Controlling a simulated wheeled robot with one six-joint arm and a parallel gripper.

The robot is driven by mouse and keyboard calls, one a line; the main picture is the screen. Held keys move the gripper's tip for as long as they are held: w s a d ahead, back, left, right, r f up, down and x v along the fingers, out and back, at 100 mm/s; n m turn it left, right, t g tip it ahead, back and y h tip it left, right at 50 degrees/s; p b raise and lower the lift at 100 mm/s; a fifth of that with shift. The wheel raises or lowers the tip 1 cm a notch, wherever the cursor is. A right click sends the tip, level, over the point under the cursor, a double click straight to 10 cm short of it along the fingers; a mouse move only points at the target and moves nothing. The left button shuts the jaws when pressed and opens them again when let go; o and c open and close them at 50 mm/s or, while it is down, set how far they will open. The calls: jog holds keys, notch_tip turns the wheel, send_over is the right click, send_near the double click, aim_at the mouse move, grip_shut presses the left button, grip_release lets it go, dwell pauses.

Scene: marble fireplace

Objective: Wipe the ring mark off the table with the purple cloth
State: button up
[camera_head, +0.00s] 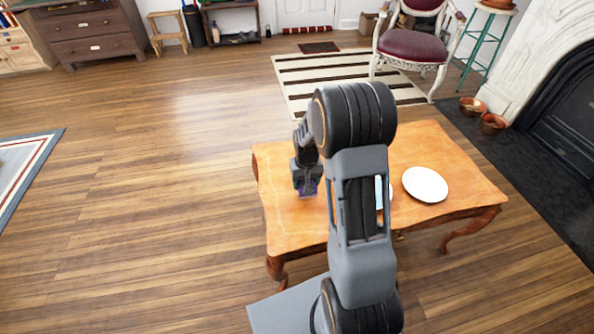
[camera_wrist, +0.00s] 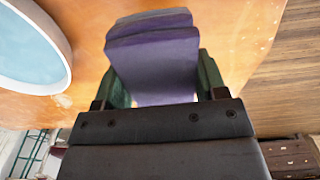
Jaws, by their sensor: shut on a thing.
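The purple cloth (camera_wrist: 155,62) is folded and sits between the green fingers of my gripper (camera_wrist: 162,78) in the wrist view. My gripper is shut on it. In the head view my gripper (camera_head: 307,188) is low over the left part of the wooden table (camera_head: 284,222), with a bit of purple at its tip. I cannot tell for sure whether the cloth touches the tabletop. The ring mark cannot be made out in either view; my gripper, the cloth or my arm may hide it.
A white plate (camera_head: 425,184) lies on the table's right side. A white-rimmed dish with a pale blue inside (camera_wrist: 28,50) stands beside the cloth; my arm partly hides it in the head view. A red-seated chair (camera_head: 412,45) stands beyond the table.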

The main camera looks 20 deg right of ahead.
jog(key=shift+r+p, duration=1.15)
jog(key=shift+r, duration=0.6)
